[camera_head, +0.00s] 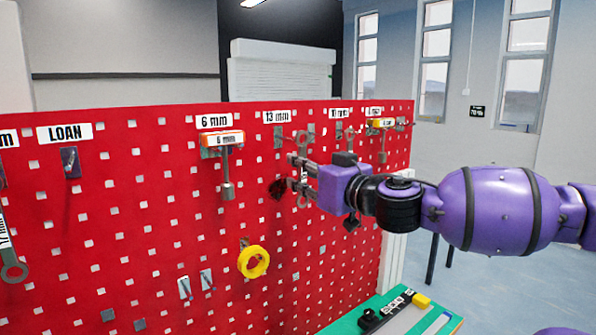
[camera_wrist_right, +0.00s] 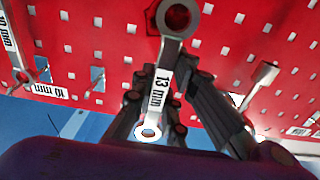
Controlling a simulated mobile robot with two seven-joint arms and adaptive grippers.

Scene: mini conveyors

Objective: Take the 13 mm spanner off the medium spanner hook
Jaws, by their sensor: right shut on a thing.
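The 13 mm spanner (camera_wrist_right: 161,82) is a grey spanner with a ring at each end and a white "13 mm" label. It fills the middle of the right wrist view and also shows upright at the pegboard in the head view (camera_head: 303,150). My right gripper (camera_head: 293,174) comes in from the right, its fingers shut on the spanner's shank; they also show in the wrist view (camera_wrist_right: 164,95). A hook plate (camera_head: 278,133) sits under the "13 mm" board label (camera_head: 276,117). I cannot tell whether the upper ring still touches a hook. My left gripper is not in view.
The red pegboard (camera_head: 120,250) stands close behind the gripper. A 6 mm tool (camera_head: 227,165) hangs to the left, and more tools hang at the right (camera_head: 384,124). Yellow tape (camera_head: 253,262) hangs below. A green bench top (camera_head: 350,325) is at lower right.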

